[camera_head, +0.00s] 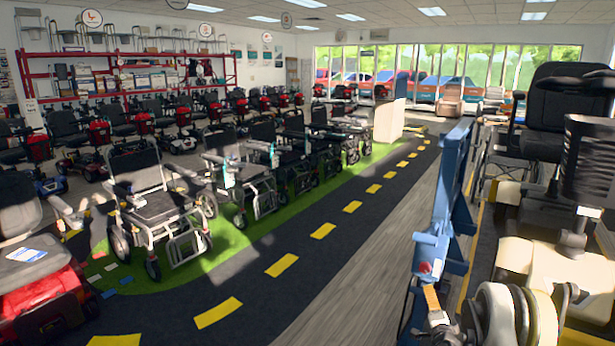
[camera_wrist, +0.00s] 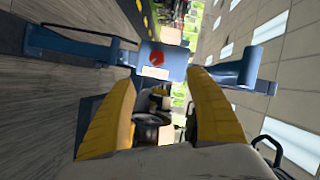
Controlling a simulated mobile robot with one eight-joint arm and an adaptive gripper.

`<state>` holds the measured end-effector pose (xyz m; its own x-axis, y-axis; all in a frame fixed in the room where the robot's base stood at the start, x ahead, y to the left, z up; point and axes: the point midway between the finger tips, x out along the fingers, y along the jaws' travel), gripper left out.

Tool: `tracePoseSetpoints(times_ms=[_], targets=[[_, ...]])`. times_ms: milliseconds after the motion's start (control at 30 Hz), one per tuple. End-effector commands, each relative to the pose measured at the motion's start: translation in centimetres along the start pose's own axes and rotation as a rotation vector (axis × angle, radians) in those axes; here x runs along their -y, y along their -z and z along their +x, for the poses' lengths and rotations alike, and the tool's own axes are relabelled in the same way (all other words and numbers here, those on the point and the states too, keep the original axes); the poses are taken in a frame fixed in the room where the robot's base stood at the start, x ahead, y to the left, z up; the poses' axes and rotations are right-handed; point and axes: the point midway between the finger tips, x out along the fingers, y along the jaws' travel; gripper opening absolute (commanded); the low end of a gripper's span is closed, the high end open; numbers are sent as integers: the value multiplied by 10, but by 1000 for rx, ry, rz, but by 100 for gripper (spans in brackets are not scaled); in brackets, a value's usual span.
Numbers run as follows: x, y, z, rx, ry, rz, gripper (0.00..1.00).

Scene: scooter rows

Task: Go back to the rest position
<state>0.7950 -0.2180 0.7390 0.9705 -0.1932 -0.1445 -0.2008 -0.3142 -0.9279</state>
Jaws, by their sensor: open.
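My gripper (camera_wrist: 162,82) shows in the wrist view with its two yellow fingers spread apart. Nothing is held between them. In the head view, my pale arm and wrist come in at the lower right, and an orange-brown finger of the gripper (camera_head: 432,298) points toward a blue metal post frame (camera_head: 447,200). The blue frame also crosses the wrist view (camera_wrist: 172,62), just beyond the fingertips, with a red mark and a white label on it. I cannot tell whether the fingers touch it. The wrist view is turned on its side.
Folding wheelchairs (camera_head: 155,205) stand in a row on a green strip at the left. A red scooter (camera_head: 40,285) is at the near left. A dark lane with yellow dashes (camera_head: 282,265) runs clear through the middle. A black seat (camera_head: 560,105) stands close on the right.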

Motion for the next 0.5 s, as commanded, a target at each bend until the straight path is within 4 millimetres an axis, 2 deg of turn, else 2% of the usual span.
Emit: tracePoseSetpoints(times_ms=[233,367,500], targets=[[56,-7,-3,67,-29,-92,64],[91,-12,-11,111,-47,-156,64],[141,-19,-31,177,-75,-254,64]])
